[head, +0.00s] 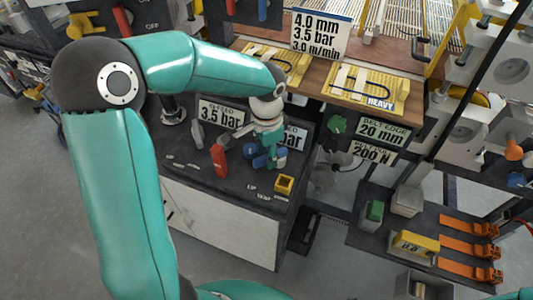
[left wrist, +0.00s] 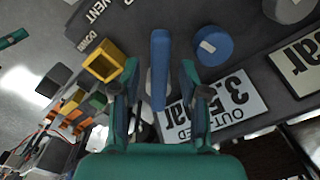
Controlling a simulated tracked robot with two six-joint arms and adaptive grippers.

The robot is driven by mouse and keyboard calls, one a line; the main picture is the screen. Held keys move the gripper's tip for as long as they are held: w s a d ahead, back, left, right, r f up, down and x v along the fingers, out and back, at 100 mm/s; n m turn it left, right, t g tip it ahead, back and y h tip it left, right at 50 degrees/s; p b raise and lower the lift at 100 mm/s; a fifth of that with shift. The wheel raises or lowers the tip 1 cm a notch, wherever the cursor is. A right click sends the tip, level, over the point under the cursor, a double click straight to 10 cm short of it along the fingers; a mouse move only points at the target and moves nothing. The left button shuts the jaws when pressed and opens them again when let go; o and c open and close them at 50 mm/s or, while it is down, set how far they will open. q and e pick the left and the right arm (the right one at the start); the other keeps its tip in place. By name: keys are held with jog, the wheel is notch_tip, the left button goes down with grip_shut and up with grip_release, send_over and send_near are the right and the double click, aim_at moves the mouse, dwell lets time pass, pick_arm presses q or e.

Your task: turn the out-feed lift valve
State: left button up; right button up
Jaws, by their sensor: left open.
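A blue lever (left wrist: 159,60), apparently the out-feed lift valve handle, stands on the dark console beside the out-feed sign (left wrist: 225,106). In the left wrist view it lies between the two fingers of my left gripper (left wrist: 160,78), which is open; I cannot tell whether either finger touches it. In the head view my left gripper (head: 270,150) is over the console's right part and partly hides the blue parts (head: 262,162) and the out-feed sign. A round blue knob (left wrist: 214,45) sits to the lever's right in the wrist view. My right gripper is not in view.
A red lever (head: 219,160) stands left of my gripper, near the in-feed sign (head: 220,114). A green knob (head: 337,125) is to the right. The floor at left is clear.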

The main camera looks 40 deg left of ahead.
pick_arm(q)
jog(key=shift+f, duration=0.4)
jog(key=shift+c, duration=0.4)
grip_shut()
